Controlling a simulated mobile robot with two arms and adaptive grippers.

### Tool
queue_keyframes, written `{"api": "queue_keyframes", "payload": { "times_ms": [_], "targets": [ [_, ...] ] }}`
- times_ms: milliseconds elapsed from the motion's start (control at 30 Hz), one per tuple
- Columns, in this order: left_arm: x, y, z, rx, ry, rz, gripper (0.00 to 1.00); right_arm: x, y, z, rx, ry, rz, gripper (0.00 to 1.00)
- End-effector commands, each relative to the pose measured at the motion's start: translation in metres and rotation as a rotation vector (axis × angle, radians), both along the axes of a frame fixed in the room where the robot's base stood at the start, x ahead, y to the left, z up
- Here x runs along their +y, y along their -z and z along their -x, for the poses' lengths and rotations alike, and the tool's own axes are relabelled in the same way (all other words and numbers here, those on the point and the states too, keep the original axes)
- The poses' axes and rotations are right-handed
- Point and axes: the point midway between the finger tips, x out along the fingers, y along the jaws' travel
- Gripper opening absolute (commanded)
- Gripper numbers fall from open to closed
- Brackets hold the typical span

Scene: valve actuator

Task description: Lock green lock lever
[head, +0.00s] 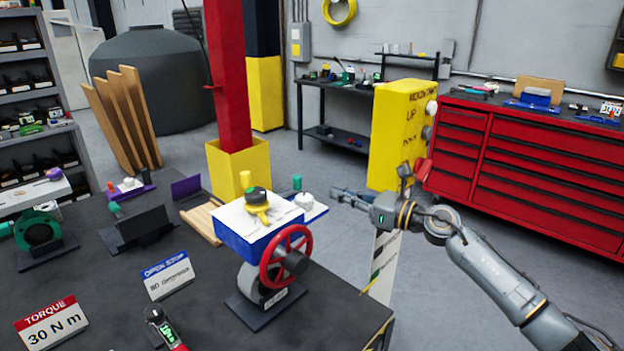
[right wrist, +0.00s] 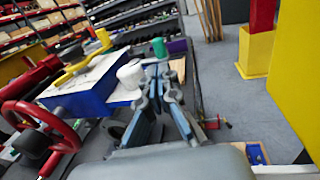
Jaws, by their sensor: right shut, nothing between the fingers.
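The valve actuator is a blue box with a white top (head: 240,222) on a dark stand, with a red handwheel (head: 287,257) on its front. A yellow lever with a dark hub (head: 257,205) sits on top. At its right end are a small green upright part (head: 297,183), perhaps the lock lever, and a white knob (head: 304,201). The green part (right wrist: 159,47) and white knob (right wrist: 131,74) also show in the right wrist view. My right gripper (head: 336,191) is shut and empty, just right of that end. It appears apart from the green part. My left gripper is out of view.
The actuator stands on a dark bench (head: 225,320) with TORQUE (head: 50,322) and OPEN STOP (head: 167,274) signs and a tool with a green display (head: 163,325). A yellow post (head: 395,135) stands behind my right gripper. A red tool cabinet (head: 540,165) is at the right.

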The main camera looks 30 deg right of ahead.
Motion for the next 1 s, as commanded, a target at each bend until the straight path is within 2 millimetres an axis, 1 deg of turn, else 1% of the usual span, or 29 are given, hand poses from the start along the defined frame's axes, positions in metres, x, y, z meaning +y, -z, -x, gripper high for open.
{"api": "queue_keyframes", "payload": {
  "times_ms": [33, 200, 300, 433, 600, 1000],
  "targets": [
    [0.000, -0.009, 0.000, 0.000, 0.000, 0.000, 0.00, 0.005, -0.006, -0.009, -0.002, -0.001, -0.005, 0.00],
    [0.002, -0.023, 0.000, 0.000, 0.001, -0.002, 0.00, 0.021, -0.006, -0.036, -0.003, -0.002, -0.004, 0.00],
    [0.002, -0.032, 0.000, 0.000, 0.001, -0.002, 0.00, 0.029, -0.005, -0.050, 0.000, -0.001, -0.004, 0.00],
    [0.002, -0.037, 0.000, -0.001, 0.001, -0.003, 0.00, 0.036, -0.003, -0.063, 0.001, -0.001, -0.003, 0.00],
    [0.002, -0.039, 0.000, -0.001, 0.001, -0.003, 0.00, 0.040, 0.000, -0.069, 0.002, -0.002, 0.001, 0.00],
    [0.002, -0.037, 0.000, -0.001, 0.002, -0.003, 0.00, 0.039, 0.001, -0.070, 0.000, -0.001, 0.001, 0.00]
  ]
}}
